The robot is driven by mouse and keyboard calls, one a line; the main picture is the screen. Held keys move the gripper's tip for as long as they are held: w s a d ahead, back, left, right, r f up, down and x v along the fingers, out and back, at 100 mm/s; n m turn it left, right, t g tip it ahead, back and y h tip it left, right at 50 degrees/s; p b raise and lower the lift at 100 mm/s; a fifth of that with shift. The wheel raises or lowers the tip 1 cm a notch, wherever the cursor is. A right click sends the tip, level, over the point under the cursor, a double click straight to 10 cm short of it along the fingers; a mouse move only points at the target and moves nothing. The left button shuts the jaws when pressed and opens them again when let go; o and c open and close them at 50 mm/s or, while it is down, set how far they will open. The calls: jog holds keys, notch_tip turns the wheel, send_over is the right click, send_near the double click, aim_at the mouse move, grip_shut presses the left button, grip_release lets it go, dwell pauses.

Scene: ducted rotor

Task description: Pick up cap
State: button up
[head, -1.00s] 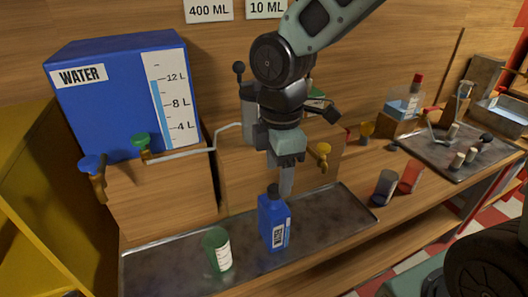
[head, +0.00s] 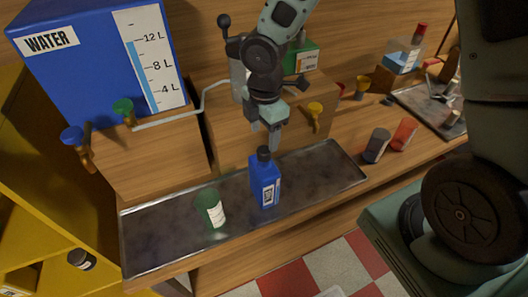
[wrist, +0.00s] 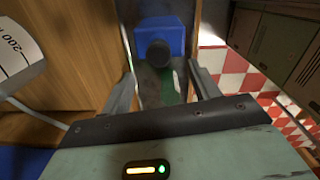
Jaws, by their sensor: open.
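The black cap (head: 264,153) sits on the neck of the blue bottle (head: 266,186), which stands upright on the metal tray (head: 318,172). My gripper (head: 274,140) is above and close to the cap in the head view, pointing down. In the wrist view the dark round cap (wrist: 160,53) lies between the fingers of my open gripper (wrist: 163,88), a little beyond their tips, with the blue bottle (wrist: 160,30) behind it. Nothing is held. I cannot tell the exact height gap between fingertips and cap.
A wooden box (head: 150,160) with valves and a pipe (head: 180,119) is behind, under the blue water tank (head: 85,70). Dark and red containers (head: 376,145) stand to the right. The tray's right part is clear.

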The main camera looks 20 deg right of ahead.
aim_at(265, 149)
jog(key=shift+w+d+f+p, duration=0.1)
jog(key=shift+f+p, duration=0.1)
jog(key=shift+f, duration=1.2)
jog(key=shift+w+d+f+p, duration=0.1)
jog(key=shift+f+p, duration=0.1)
jog(key=shift+f, duration=1.2)
jog(key=c, duration=1.1)
